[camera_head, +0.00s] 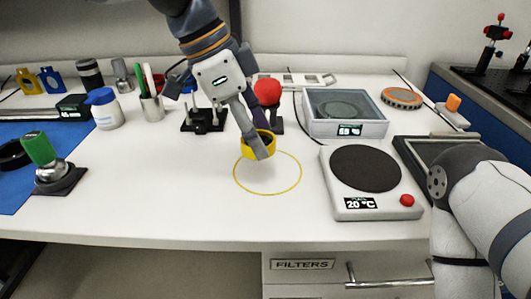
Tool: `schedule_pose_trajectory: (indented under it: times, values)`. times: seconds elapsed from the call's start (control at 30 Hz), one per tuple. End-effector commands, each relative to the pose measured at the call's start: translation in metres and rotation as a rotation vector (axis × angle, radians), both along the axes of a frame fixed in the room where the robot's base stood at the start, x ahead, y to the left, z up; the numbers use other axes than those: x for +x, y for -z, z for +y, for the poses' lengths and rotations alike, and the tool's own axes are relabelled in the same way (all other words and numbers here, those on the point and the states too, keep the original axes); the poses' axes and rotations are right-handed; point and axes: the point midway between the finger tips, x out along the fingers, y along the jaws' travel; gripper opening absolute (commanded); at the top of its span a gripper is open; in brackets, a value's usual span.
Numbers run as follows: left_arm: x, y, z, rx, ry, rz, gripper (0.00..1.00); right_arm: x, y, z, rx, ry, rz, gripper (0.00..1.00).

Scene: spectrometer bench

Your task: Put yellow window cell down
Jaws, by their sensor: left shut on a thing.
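The yellow window cell (247,152) is a short yellow ring. My left gripper (262,146) is shut on it, with its fingers pointing down and partly covering the ring. The cell is over the far part of a thin yellow circle (236,180) marked on the white bench. I cannot tell whether the cell touches the bench. My right gripper is not in view; only my right arm shows at the right edge.
A hotplate reading 20 °C (350,187) stands right of the circle. A clear-lidded box (320,126) is behind it. A red-topped stand (267,92) is behind the cell. A green-knobbed piece (40,150) is at left.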

Motion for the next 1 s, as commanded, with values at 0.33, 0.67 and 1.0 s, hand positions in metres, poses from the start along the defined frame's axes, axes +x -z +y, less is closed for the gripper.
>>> schedule_pose_trajectory:
  times: [0.33,0.67,1.0]
  values:
    - [0.007,0.043,-0.015,0.001,0.000,-0.001,0.19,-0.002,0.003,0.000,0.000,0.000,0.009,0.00]
    - [0.008,0.050,-0.015,0.000,0.000,-0.005,0.19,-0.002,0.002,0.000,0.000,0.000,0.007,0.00]
    - [0.008,0.052,-0.015,0.000,0.000,-0.005,0.67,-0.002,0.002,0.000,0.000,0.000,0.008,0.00]
